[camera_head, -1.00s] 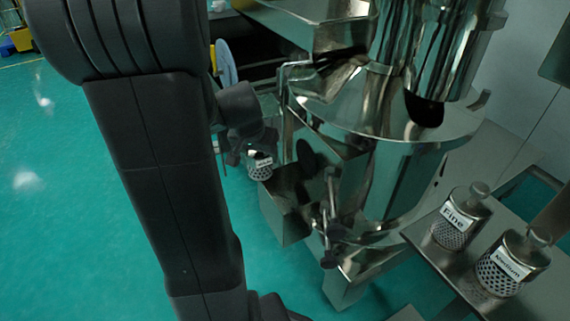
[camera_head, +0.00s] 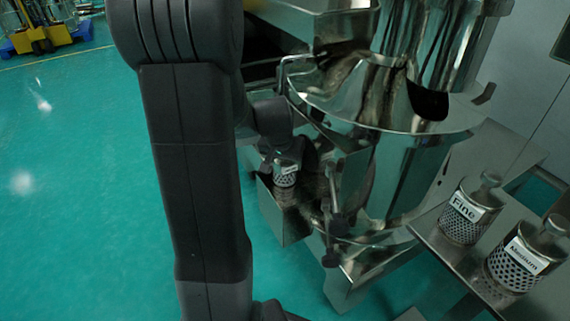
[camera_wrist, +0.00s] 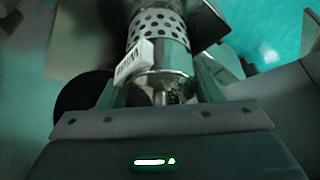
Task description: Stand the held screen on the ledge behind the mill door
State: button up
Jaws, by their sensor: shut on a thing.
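The held screen (camera_head: 285,174) is a small perforated metal cylinder with a white label, too small to read. It also fills the top middle of the wrist view (camera_wrist: 160,28), holes pointing away from me. My gripper (camera_wrist: 160,88) is shut on its knob end; in the head view the gripper is dark and partly hidden by my arm. The mill (camera_head: 400,165) is a large shiny metal body at the centre. The screen hangs upright above the open metal box-like part (camera_head: 283,220) at the mill's lower left. I cannot tell whether its bottom touches anything.
Two similar screens, Fine (camera_head: 466,212) and Medium (camera_head: 518,262), stand on a metal shelf (camera_head: 440,240) at the right. A dark clamp-like handle (camera_head: 333,215) sticks out just right of the held screen.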

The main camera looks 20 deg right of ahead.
jog(key=shift+r, duration=0.1)
jog(key=o, duration=0.8)
jog(key=shift+f, duration=0.25)
jog(key=o, duration=0.4)
jog(key=shift+r, duration=0.1)
jog(key=shift+r, duration=0.3)
jog(key=p+v, duration=0.4)
jog(key=v, duration=0.7)
jog(key=shift+s+a+r, duration=0.1)
jog(key=shift+s+r, duration=0.1)
jog(key=shift+r, duration=0.1)
